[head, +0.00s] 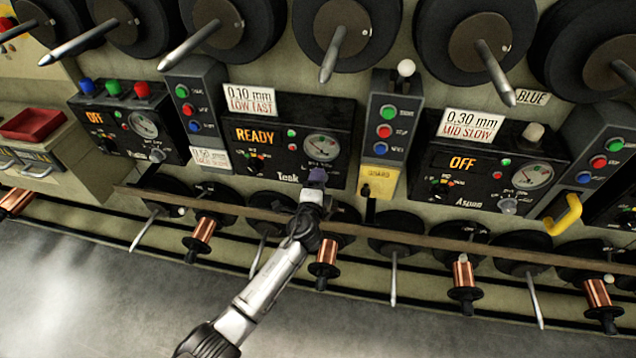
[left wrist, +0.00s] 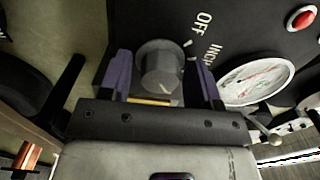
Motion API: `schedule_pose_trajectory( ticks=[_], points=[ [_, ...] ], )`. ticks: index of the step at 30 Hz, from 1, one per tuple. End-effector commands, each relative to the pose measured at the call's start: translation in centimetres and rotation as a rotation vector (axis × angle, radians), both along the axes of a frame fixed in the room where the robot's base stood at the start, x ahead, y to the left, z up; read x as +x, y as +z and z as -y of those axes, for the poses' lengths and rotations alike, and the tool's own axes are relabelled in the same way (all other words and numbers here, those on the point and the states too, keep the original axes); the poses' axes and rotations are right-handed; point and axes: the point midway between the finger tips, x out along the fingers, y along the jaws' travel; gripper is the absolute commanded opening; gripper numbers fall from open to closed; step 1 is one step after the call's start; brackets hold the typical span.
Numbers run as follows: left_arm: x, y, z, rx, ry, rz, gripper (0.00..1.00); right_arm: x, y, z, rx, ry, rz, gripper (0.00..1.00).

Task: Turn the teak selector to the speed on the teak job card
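The teak panel (head: 278,165), labelled Teak, has a lit READY display and a round dial. A card (head: 250,100) reading 0.10 mm LOW FAST is fixed at its top left. The teak selector (left wrist: 160,72) is a grey round knob in the left wrist view, with OFF and INCH printed beside it; its other positions are hidden. My left gripper (head: 317,178) is at the panel's lower right, covering the knob in the head view. Its purple fingers (left wrist: 160,80) stand on either side of the knob, with gaps visible. My right gripper is out of view.
The Aspen panel (head: 490,165) is to the right, showing OFF. Button boxes (head: 385,125) flank the teak panel. A long rail (head: 420,238) and copper spools (head: 324,252) run below; black reels (head: 340,35) with metal spindles project above. A smaller card (head: 210,159) is at left.

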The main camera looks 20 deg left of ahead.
Motion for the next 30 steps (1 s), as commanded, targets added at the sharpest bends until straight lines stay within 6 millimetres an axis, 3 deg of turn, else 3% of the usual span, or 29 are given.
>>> schedule_pose_trajectory(
  ticks=[10,14,30],
  points=[
    [-0.1,0.0,0.0,-0.002,0.0,0.0,0.65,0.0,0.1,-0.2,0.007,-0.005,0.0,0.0],
    [-1.1,0.1,0.2,-0.002,-0.001,-0.001,0.65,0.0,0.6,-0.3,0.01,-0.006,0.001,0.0],
    [-10.8,0.1,1.8,-0.002,0.0,-0.002,0.65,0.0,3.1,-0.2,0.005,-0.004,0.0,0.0]
  ],
)
